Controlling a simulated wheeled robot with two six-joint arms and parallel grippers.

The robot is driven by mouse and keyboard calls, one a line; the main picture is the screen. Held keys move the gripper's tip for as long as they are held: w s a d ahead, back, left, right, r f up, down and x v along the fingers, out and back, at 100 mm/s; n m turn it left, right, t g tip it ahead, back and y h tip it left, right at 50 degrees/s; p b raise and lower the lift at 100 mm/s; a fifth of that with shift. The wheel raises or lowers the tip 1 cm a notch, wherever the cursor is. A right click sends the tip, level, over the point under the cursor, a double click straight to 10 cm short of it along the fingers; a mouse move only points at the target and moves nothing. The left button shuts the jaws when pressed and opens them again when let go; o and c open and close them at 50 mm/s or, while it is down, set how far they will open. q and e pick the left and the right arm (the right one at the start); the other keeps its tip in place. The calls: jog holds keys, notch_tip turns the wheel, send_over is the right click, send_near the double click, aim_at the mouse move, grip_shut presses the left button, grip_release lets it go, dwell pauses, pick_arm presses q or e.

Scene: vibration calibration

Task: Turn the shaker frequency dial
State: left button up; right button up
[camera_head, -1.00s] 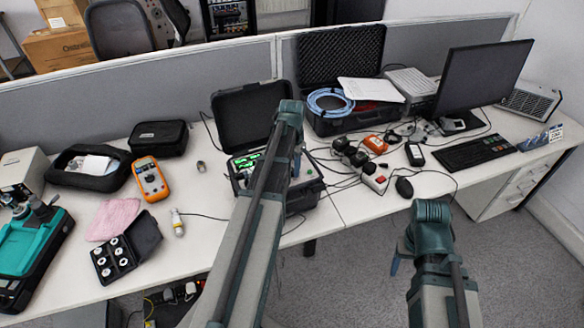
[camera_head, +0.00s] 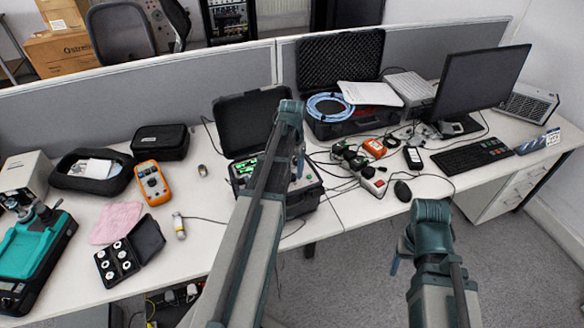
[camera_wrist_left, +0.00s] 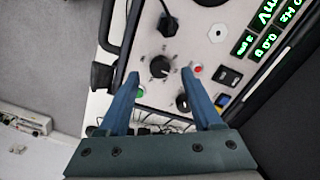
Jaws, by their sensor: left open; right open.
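The shaker controller is an open black case (camera_head: 308,192) in the middle of the desk, with its lid up and a panel with green displays. In the left wrist view, a black dial (camera_wrist_left: 160,67) with scale marks sits on the light panel. My left gripper (camera_wrist_left: 160,76) is open, its two blue fingers pointing at the panel on either side of this dial. Whether they touch it cannot be told. A second dark knob (camera_wrist_left: 183,102) lies nearer the right finger. In the head view my left arm partly hides the panel. My right gripper (camera_head: 394,264) is mostly hidden, away from the desk.
A green button (camera_wrist_left: 140,92) and a red button (camera_wrist_left: 197,69) sit close to the fingers. A black cable plug (camera_wrist_left: 168,24) stands above the dial. An orange multimeter (camera_head: 152,182) and a sensor case (camera_head: 122,262) lie left; a power strip (camera_head: 372,183) lies right.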

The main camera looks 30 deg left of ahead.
aim_at(294, 177)
pick_arm(q)
notch_tip(294, 177, up, 11)
jog(key=p, duration=1)
jog(key=shift+r, duration=0.2)
jog(key=s+d+f+b, duration=0.2)
jog(key=s+d, duration=0.3)
jog(key=d, duration=0.5)
jog(key=s+d+f+m+b, duration=0.1)
jog(key=s+d+f+b, duration=0.1)
jog(key=s+d, duration=0.4)
jog(key=s+d+f+y+b, duration=0.1)
jog(key=s+d+f+b, duration=0.2)
jog(key=d, duration=1.2)
jog(key=shift+s+f+m, duration=0.2)
jog(key=shift+s+m, duration=0.2)
jog(key=shift+s, duration=0.8)
jog(key=shift+a, duration=0.15)
